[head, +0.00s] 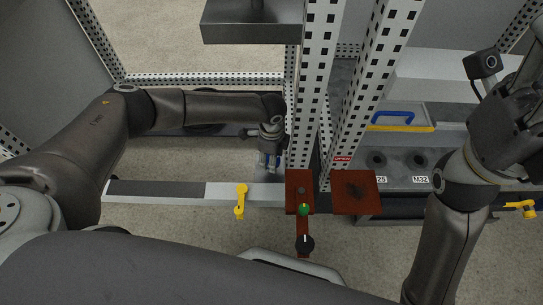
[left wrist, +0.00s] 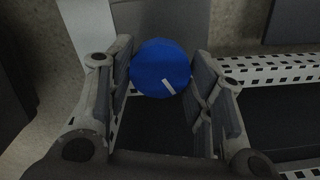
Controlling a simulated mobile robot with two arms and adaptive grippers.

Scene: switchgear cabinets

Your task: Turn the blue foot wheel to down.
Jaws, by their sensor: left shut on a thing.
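The blue foot wheel (left wrist: 158,64) is a round blue disc with a short white mark near its lower edge, a little right of centre, in the left wrist view. My left gripper (left wrist: 161,76) has one finger on each side of the wheel and is shut on it. In the head view my left gripper (head: 269,158) points down by the cabinet's lower frame, with bits of blue showing between its fingers. The rest of the wheel is hidden there. My right gripper (head: 505,105) is at the right edge, well away from the wheel; its fingers are not clear.
Perforated white posts (head: 318,80) stand just right of my left gripper. A yellow handle (head: 240,200) and a red-brown plate (head: 357,193) lie in front. A case with a blue handle (head: 394,117) stands on the right. Open floor shows inside the frame at left.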

